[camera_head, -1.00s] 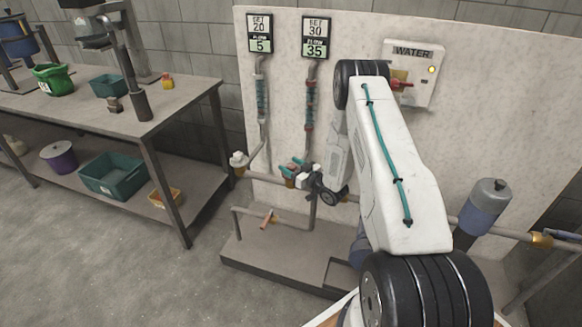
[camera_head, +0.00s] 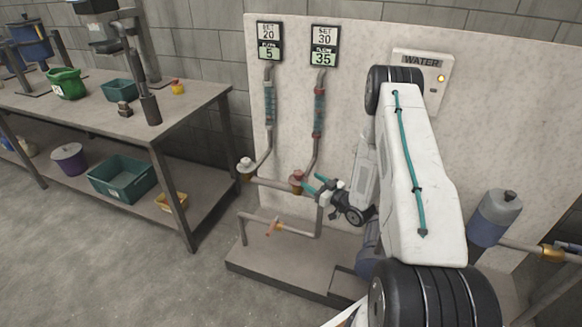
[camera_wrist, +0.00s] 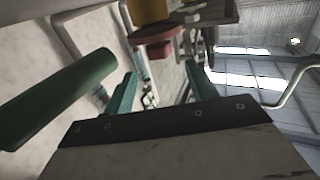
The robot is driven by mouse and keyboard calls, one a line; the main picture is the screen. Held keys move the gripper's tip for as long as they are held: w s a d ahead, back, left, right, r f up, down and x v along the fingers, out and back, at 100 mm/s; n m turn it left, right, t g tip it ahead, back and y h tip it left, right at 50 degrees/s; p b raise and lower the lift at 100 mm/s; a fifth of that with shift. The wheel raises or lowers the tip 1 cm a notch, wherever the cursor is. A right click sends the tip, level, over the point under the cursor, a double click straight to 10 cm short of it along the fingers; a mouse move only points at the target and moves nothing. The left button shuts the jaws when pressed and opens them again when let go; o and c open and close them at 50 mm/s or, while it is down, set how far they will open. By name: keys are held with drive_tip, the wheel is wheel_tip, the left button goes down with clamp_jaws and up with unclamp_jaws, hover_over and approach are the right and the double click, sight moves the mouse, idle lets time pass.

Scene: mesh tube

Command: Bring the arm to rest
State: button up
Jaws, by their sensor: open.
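My arm (camera_head: 420,170) reaches forward from the lower right of the head view, its upper link tilted up and its forearm hanging down towards the pipes. My gripper (camera_head: 314,184) is open and empty, its teal fingers spread. It is just right of a red valve knob (camera_head: 297,177) on the pipe below the right-hand tube. In the wrist view, the two teal fingers (camera_wrist: 160,88) stand apart with nothing held between them. A red part (camera_wrist: 160,45) shows beyond them. Whether a finger touches the knob is hard to tell.
A pale wall panel (camera_head: 345,120) carries two tubes under displays: set 20, flow 5 (camera_head: 269,42), and set 30, flow 35 (camera_head: 324,45). A WATER box (camera_head: 422,70) sits behind my arm. A white knob (camera_head: 246,164), a low pipe (camera_head: 300,232) and a grey-blue cylinder (camera_head: 495,215) stand nearby.

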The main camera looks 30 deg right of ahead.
drive_tip(key=w+r+g+h, duration=0.35)
drive_tip(key=w+r, duration=0.25)
drive_tip(key=r, duration=0.6)
drive_tip(key=s+a+r+g+h, duration=0.1)
drive_tip(key=s+a+r+g, duration=0.15)
drive_tip(key=r, duration=0.45)
drive_tip(key=s+a+r+g+h, duration=0.2)
drive_tip(key=s+a+r, duration=0.1)
drive_tip(key=r, duration=0.4)
drive_tip(key=s+a+r+m+g, duration=0.1)
drive_tip(key=s+a+r, duration=0.3)
drive_tip(key=s, duration=0.8)
drive_tip(key=s+a+r+g+y, duration=0.1)
drive_tip(key=s+a+r+g, duration=0.3)
drive_tip(key=s+a, duration=0.4)
drive_tip(key=s+a+r+m+g+y, duration=0.1)
drive_tip(key=s+a+r+g, duration=0.2)
drive_tip(key=s, duration=1.5)
drive_tip(key=a+r, duration=0.1)
drive_tip(key=a, duration=0.2)
drive_tip(key=shift+m, duration=0.3)
drive_tip(key=shift+r+y, duration=0.1)
drive_tip(key=shift+y, duration=0.15)
